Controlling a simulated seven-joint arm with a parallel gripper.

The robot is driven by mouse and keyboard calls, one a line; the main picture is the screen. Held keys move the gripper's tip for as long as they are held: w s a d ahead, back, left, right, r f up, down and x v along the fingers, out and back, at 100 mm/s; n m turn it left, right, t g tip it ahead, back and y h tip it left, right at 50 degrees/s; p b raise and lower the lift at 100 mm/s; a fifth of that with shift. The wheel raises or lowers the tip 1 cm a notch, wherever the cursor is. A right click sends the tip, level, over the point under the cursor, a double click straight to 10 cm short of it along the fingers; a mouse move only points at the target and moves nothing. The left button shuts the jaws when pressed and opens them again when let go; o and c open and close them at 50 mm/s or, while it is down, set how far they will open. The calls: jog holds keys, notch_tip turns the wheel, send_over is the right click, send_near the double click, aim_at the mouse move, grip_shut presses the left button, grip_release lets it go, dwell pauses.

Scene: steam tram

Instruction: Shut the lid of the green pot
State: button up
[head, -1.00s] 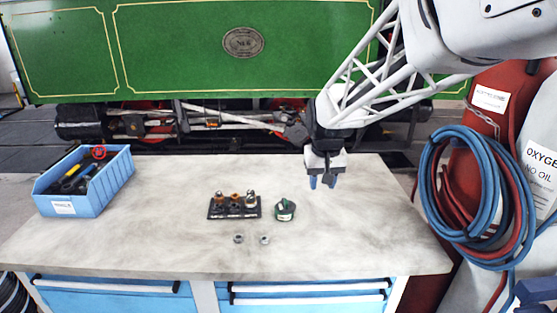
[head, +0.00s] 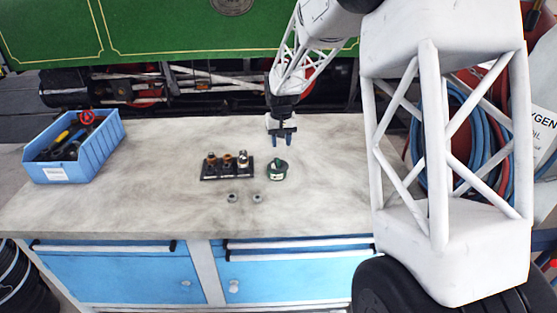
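The small green pot (head: 277,171) stands on the grey workbench, right of a black tray. Its dark lid looks raised at the back, but it is too small to tell its exact angle.
The black tray (head: 206,177) holds several small metal and brass fittings. Two nuts (head: 232,198) (head: 257,198) lie in front. A blue bin (head: 88,164) of tools stands at the left. The workbench (head: 150,195) is clear around these. Blue and red hoses (head: 470,140) hang at the right.

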aim_at(279, 161)
jog(key=shift+w+a+f, duration=0.4)
jog(key=shift+w+f, duration=0.35)
jog(key=shift+f, duration=3.9)
grip_shut()
